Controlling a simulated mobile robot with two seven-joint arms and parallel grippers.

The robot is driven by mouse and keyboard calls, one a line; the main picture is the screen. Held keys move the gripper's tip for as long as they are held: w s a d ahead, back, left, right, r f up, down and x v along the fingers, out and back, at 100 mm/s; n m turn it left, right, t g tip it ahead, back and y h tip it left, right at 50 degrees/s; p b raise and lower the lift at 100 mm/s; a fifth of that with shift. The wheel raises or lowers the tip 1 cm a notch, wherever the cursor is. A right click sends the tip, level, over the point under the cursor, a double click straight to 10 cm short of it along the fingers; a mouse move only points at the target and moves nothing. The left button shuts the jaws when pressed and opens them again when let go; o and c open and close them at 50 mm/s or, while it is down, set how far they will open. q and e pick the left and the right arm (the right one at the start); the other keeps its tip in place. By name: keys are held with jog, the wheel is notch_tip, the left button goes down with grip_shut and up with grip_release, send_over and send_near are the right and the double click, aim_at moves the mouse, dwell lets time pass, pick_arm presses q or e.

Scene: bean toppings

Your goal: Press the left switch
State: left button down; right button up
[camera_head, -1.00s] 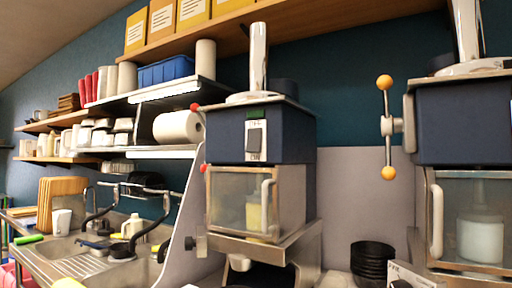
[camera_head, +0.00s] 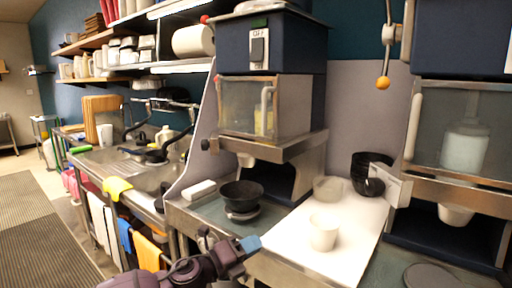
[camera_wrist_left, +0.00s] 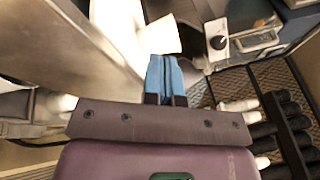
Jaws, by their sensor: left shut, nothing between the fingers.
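The left switch (camera_head: 258,48) is a dark rocker on a pale plate marked OFF, on the front of the dark blue left machine (camera_head: 290,50). My left gripper (camera_head: 248,245) is low in front of the counter, well below the switch and apart from it. Its blue fingertips (camera_wrist_left: 165,75) are together with nothing between them in the left wrist view. My right gripper does not show.
A black bowl (camera_head: 241,195) stands under the left machine. A white board (camera_head: 320,262) bears a white cup (camera_head: 323,232) and a clear container (camera_head: 328,188). Black bowls (camera_head: 371,172) are stacked behind. A sink (camera_head: 150,176) is at left; open floor lies farther left.

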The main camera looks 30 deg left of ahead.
pick_arm(q)
jog(key=w+a+r+m+g+h, duration=0.1)
jog(key=w+r+m+g, duration=0.15)
jog(key=r+m, duration=0.8)
jog(key=w+a+r+m+g+h, duration=0.1)
jog(key=w+r+m+g+h, duration=0.15)
jog(key=r+m, duration=0.75)
jog(key=s+a+r+m+t+y, duration=0.1)
jog(key=a+r+m+y, duration=0.2)
jog(key=r, duration=1)
jog(key=s+a+r+m+t+y, duration=0.2)
jog(key=a+r+y, duration=0.5)
jog(key=r, duration=0.6)
jog(key=shift+s+a+m+t, duration=0.2)
jog(key=shift+m+t, duration=0.1)
jog(key=shift+m, duration=0.55)
